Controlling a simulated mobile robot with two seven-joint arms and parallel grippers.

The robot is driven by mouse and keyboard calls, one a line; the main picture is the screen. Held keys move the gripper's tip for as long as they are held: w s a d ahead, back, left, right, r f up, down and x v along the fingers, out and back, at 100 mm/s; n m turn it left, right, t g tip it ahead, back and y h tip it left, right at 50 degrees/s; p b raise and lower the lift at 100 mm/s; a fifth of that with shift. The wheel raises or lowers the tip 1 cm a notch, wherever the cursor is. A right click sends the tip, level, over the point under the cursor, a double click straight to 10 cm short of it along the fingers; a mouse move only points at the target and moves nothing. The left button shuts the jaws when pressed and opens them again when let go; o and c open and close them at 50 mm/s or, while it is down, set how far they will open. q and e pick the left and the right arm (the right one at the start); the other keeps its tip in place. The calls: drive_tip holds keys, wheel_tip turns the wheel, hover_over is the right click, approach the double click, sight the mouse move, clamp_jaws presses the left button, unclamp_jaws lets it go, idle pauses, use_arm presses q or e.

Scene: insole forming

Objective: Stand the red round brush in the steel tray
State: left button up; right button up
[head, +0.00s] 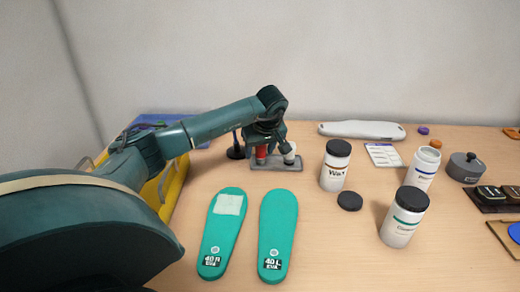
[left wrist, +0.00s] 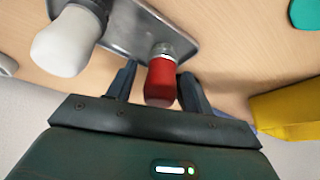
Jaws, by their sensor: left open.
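The red round brush (head: 260,153) stands upright at the left end of the steel tray (head: 290,167) in the head view. In the left wrist view, the red brush (left wrist: 161,80) has a metal collar over the tray (left wrist: 135,25). My left gripper (left wrist: 157,77) is open, with a finger on each side of the red part and gaps visible. In the head view my left gripper (head: 262,146) comes down over the brush and partly hides it. A white brush (head: 289,154) stands at the tray's right. The right gripper is not in view.
Two green insoles (head: 278,235) lie in front of the tray. A Wax jar (head: 336,166) and black lid (head: 349,201) stand to its right. A dark stand (head: 236,148) is close on the left, near a yellow bin (head: 172,195). Bare table lies between tray and insoles.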

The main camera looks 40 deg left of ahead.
use_arm(q)
drive_tip(key=v, duration=1.2)
drive_tip(key=shift+r, duration=0.15)
